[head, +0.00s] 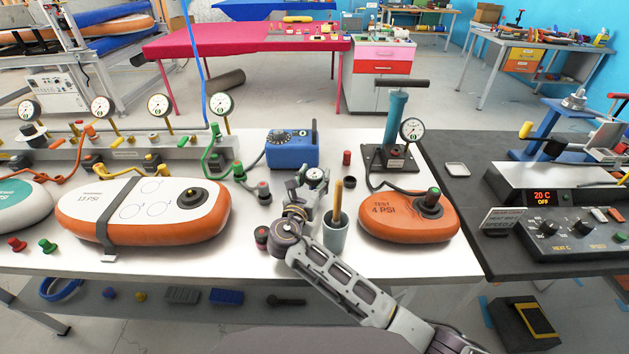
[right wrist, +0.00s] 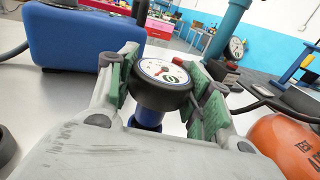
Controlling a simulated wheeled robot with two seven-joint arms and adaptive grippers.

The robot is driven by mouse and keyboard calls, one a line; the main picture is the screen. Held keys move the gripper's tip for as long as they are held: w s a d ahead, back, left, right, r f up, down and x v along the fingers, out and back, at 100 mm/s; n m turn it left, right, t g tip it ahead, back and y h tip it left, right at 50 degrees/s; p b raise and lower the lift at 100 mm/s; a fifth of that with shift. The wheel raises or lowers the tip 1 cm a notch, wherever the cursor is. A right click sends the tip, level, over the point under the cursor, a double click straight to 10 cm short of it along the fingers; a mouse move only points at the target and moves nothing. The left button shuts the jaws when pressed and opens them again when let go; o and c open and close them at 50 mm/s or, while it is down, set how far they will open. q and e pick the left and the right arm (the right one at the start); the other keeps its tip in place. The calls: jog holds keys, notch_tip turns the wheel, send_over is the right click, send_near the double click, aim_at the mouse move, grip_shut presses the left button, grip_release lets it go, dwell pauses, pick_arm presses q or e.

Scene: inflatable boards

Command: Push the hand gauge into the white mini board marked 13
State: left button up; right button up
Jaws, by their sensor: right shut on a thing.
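The hand gauge (head: 315,174) has a round white dial in a dark rim. It also shows in the right wrist view (right wrist: 163,73), between the green finger pads, with a blue stem below the dial. My right gripper (head: 309,184) is shut on it, over the white table in front of the blue box. The white mini board (head: 103,197) marked 13 PSI lies to the left, with an orange edge and a dark grey strap. Its dark round valve (head: 190,195) is near its right end. The gauge is apart from the board. My left gripper is not in view.
A grey cup (head: 335,236) with a wooden handle stands just right of my right arm. Small dark and red caps lie between the board and the gripper. The orange 4 PSI board (head: 385,222) and pump (head: 396,120) stand right. The blue box (head: 292,149) is behind.

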jog(key=shift+c, duration=0.3)
jog(key=shift+r, duration=0.25)
notch_tip(320, 180, up, 8)
jog(key=shift+r+p, duration=0.2)
jog(key=shift+p, duration=0.65)
jog(key=shift+r, duration=0.6)
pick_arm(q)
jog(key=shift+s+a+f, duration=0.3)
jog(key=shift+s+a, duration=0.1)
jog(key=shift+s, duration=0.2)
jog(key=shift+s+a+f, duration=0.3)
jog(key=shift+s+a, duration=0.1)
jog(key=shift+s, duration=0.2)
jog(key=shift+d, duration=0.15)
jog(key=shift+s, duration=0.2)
